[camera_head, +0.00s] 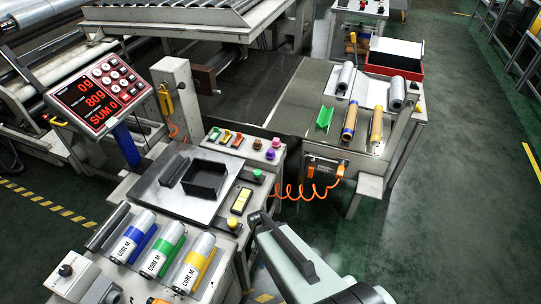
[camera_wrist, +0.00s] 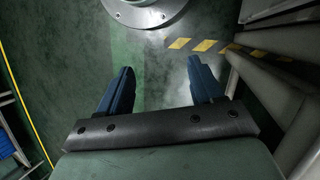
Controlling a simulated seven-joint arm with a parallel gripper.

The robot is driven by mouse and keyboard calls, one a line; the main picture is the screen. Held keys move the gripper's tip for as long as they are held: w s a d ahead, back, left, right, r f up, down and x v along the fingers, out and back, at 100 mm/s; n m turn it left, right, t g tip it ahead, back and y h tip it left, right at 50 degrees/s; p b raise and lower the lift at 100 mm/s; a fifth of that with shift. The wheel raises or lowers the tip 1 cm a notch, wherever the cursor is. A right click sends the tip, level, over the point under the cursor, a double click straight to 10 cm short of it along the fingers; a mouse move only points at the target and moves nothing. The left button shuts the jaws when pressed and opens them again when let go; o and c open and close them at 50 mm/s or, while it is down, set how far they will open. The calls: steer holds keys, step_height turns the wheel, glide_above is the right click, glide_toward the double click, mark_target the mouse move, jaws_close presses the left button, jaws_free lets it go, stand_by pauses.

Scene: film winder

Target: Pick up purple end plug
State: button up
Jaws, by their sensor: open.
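The purple end plug (camera_head: 271,154) is a small round knob-like piece in the head view. It stands on the small white stand at the middle, beside a pink plug (camera_head: 276,142) and a brown plug (camera_head: 257,144). My gripper (camera_wrist: 160,65) shows in the wrist view with its two dark blue fingers wide apart and nothing between them. It points down at the green floor. In the head view my arm is at the bottom centre, apart from and nearer than the plugs; the fingers cannot be made out there. The wrist view does not show the plug.
A bench holds a black open box (camera_head: 205,179) and labelled core rolls (camera_head: 132,237). The right table (camera_head: 340,150) carries rolls and a green trough (camera_head: 324,119).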

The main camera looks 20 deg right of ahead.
steer(key=w+d+r+m+t, duration=0.1)
steer(key=w+d+r+m, duration=0.25)
steer(key=w, duration=0.25)
steer(key=w+d+r+m+t, duration=0.1)
steer(key=w+d+r+m, duration=0.15)
steer(key=w+r, duration=0.35)
steer(key=w+d+r+m, duration=0.2)
steer(key=w+r+m, duration=0.15)
steer(key=w, duration=0.35)
steer(key=m+t, duration=0.3)
steer(key=m, duration=0.9)
glide_toward(269, 150)
step_height(269, 150, down, 11)
steer(key=shift+s+d+r, duration=0.15)
steer(key=shift+r, duration=0.05)
steer(key=c, duration=0.8)
steer(key=shift+r, duration=0.1)
steer(key=shift+c, duration=0.2)
